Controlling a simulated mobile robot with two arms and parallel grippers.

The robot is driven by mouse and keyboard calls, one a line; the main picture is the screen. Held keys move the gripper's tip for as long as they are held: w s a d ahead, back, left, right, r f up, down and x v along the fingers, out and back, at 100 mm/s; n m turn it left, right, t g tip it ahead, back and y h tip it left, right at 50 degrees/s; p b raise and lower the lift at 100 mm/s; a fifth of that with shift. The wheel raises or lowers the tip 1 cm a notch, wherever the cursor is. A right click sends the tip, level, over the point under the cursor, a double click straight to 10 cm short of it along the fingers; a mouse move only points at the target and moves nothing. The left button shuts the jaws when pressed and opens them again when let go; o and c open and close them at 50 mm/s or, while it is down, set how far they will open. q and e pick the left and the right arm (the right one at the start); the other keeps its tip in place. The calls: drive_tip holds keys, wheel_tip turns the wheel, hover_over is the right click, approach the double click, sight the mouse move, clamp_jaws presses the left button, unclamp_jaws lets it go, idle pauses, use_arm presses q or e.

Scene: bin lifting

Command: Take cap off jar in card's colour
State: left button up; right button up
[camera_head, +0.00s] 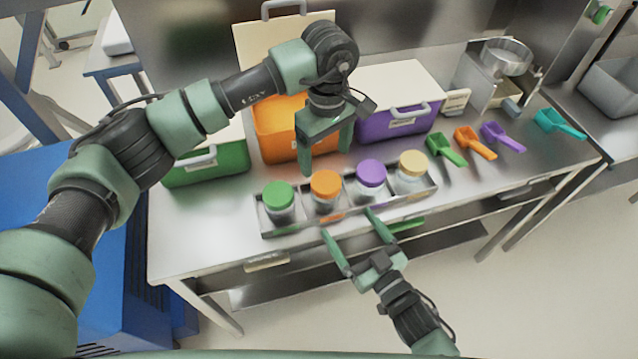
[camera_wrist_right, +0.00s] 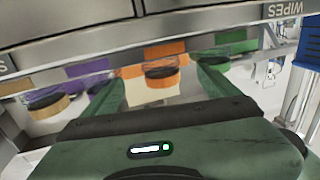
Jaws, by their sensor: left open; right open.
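Several jars stand in a row in a metal tray (camera_head: 268,228) at the table's front: a green-capped jar (camera_head: 279,196), an orange-capped jar (camera_head: 326,186), a purple-capped jar (camera_head: 371,174) and a yellow-capped jar (camera_head: 412,164). All four caps are on. My left gripper (camera_head: 326,158) is open and empty, pointing down just behind and above the orange-capped jar. My right gripper (camera_head: 353,229) is open and empty in front of the table edge, near the purple-capped jar. In the right wrist view, its fingers (camera_wrist_right: 160,95) frame orange shapes. I cannot make out a coloured card.
A green bin (camera_head: 207,172), an open orange bin (camera_head: 280,120) and a purple bin (camera_head: 395,120) stand behind the jars. Green (camera_head: 446,150), orange (camera_head: 474,143), purple (camera_head: 502,137) and teal (camera_head: 559,123) scoops lie at right. A metal bowl (camera_head: 507,55) stands behind them.

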sight(325, 191)
use_arm(q)
drive_tip(key=shift+s+d+r, duration=0.1)
drive_tip(key=shift+s+d, duration=0.05)
drive_tip(key=shift+s, duration=0.05)
use_arm(e)
drive_tip(key=shift+w+a+r, duration=0.1)
drive_tip(key=shift+w+a, duration=0.05)
drive_tip(key=shift+w, duration=0.15)
drive_tip(key=x, duration=1)
drive_tip(key=shift+w+a, duration=0.2)
drive_tip(key=shift+w, duration=0.15)
